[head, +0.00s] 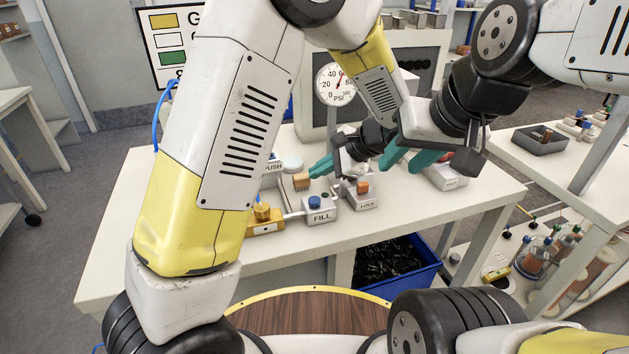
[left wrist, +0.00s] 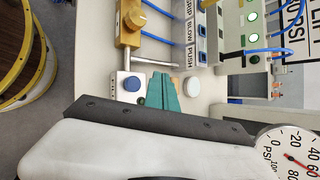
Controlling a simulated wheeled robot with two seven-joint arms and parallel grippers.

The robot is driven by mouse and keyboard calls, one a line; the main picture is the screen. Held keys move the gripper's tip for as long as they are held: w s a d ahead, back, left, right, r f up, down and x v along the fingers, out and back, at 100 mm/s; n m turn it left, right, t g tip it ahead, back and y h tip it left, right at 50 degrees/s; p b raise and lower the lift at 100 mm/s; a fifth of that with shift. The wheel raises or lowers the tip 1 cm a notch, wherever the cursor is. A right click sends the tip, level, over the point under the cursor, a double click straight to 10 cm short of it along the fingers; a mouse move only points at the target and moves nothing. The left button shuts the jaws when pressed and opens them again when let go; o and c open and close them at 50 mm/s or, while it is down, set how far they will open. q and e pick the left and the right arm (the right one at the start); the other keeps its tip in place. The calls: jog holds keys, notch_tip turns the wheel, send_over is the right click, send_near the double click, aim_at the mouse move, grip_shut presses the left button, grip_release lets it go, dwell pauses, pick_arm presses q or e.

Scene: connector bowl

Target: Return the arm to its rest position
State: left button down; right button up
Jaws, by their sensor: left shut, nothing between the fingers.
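My left gripper (head: 320,167) hangs over the white worktable (head: 140,215) in the head view. Its teal fingers are together and empty, above and behind the FILL box (head: 320,210). In the left wrist view the shut fingers (left wrist: 162,96) show between a blue button (left wrist: 132,83) and a white round button (left wrist: 194,80). My right gripper (head: 408,159) is in front of the table's right part, its teal fingers spread apart with nothing seen between them. Parts of the tabletop behind both grippers are hidden.
A LOCK box (head: 361,198) with an orange button stands right of FILL. A brass valve (head: 263,212) is at the left. A pressure gauge (head: 336,84) stands behind. A blue bin (head: 425,265) of dark parts sits below. The table's left side is clear.

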pick_arm(q)
jog(key=shift+a+r, duration=0.25)
jog(key=shift+a, duration=0.05)
jog(key=s+a+r+n+h, duration=0.5)
jog(key=s+a+r+n, duration=0.2)
jog(key=s, duration=0.2)
jog(key=s+a+r+n+t+h, duration=0.1)
jog(key=s+a+r+n+h, duration=0.4)
jog(key=s, duration=0.5)
jog(key=shift+a+r+n+t, duration=0.3)
jog(key=shift+a+r+n, duration=0.95)
jog(key=shift+r, duration=0.1)
dwell(3.4)
